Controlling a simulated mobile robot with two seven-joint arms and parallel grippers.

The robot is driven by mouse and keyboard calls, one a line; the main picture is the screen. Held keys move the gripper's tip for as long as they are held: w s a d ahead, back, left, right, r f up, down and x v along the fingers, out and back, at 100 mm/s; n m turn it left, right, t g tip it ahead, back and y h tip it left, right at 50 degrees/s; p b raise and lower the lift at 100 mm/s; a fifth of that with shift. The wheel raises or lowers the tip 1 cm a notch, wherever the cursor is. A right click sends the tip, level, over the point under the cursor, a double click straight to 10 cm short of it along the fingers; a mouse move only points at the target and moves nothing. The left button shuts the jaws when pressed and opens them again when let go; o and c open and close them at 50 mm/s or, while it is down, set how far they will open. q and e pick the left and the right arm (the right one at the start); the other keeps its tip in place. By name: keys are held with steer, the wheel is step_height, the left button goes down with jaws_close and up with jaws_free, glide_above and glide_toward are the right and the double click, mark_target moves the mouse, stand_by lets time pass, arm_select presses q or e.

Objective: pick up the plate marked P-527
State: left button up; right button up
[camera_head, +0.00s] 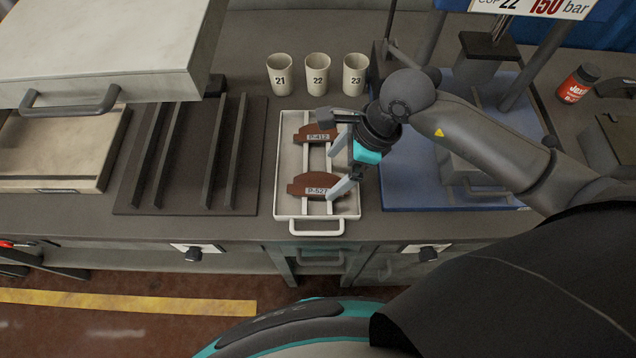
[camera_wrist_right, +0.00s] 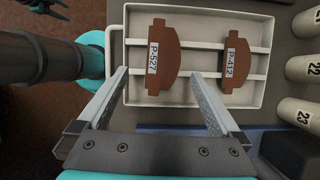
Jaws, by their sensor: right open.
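The plate marked P-527 (camera_head: 309,187) is a reddish-brown brake plate with a white label. It lies on two rails in a white tray (camera_head: 285,205), at the near end. It also shows in the right wrist view (camera_wrist_right: 165,62). A similar plate marked P-412 (camera_head: 311,133) lies behind it in the same tray. My right gripper (camera_head: 335,168) is over the right side of the tray, open and empty. In the wrist view its fingers (camera_wrist_right: 157,88) point toward P-527 and are spread on either side of the plate's near end. My left gripper does not show in the head view.
Cups marked 21 (camera_head: 280,76), 22 (camera_head: 317,75) and 23 (camera_head: 355,75) stand behind the tray. A dark rack with upright bars (camera_head: 190,160) is to the left. A blue-based press (camera_head: 410,185) is to the right, close to the arm.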

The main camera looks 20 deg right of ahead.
mark_target(318, 183)
steer(key=shift+w+x, duration=0.15)
steer(key=shift+x, duration=1.15)
steer(key=shift+w+x, duration=0.2)
steer(key=shift+x, duration=1.15)
steer(key=shift+c, duration=0.2)
steer(key=shift+r, duration=0.1)
jaws_close()
